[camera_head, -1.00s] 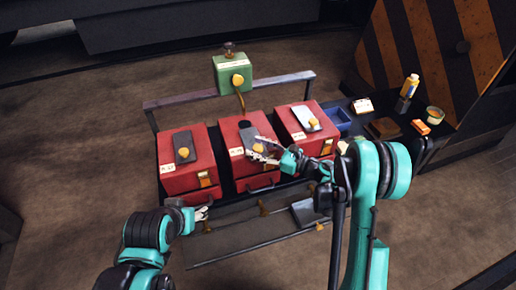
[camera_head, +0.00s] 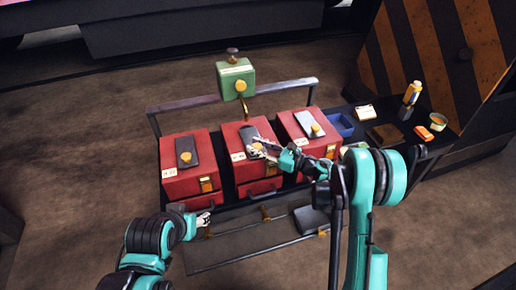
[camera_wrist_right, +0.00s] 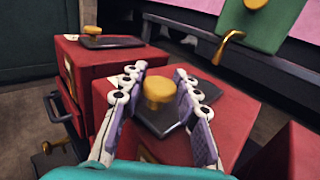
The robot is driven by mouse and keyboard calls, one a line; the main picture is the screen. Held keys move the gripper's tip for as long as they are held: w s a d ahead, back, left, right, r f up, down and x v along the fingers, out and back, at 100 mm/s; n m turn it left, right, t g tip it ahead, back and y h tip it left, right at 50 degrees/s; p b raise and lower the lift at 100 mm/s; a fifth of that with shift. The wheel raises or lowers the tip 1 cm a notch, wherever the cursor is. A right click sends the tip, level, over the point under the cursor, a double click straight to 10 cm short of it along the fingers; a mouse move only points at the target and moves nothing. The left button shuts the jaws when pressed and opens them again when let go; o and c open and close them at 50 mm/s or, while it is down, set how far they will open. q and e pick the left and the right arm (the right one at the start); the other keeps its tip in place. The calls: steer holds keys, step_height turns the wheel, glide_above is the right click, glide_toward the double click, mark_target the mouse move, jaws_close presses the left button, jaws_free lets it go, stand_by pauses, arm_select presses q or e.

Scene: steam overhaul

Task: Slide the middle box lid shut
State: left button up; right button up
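The middle red box (camera_head: 262,172) has a dark sliding lid (camera_head: 249,134) with a yellow knob (camera_head: 257,146) on its top. No opening shows beside the lid. My right gripper (camera_head: 258,150) is at the knob. In the right wrist view its two fingers (camera_wrist_right: 160,82) stand on either side of the yellow knob (camera_wrist_right: 158,92), apart, with narrow gaps visible. The lid (camera_wrist_right: 166,118) lies flat under them. My left gripper (camera_head: 204,219) hangs in front of the left box, away from the middle lid; its fingers are too small to judge.
A left red box (camera_head: 183,178) and a right red box (camera_head: 318,146) flank the middle one, each with a knobbed plate on top. A green box (camera_head: 237,78) stands behind on a rail (camera_head: 190,101). A side shelf at right holds a blue tray (camera_head: 341,124) and a bottle (camera_head: 413,92).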

steer(key=o, duration=0.3)
steer(key=v, duration=1.2)
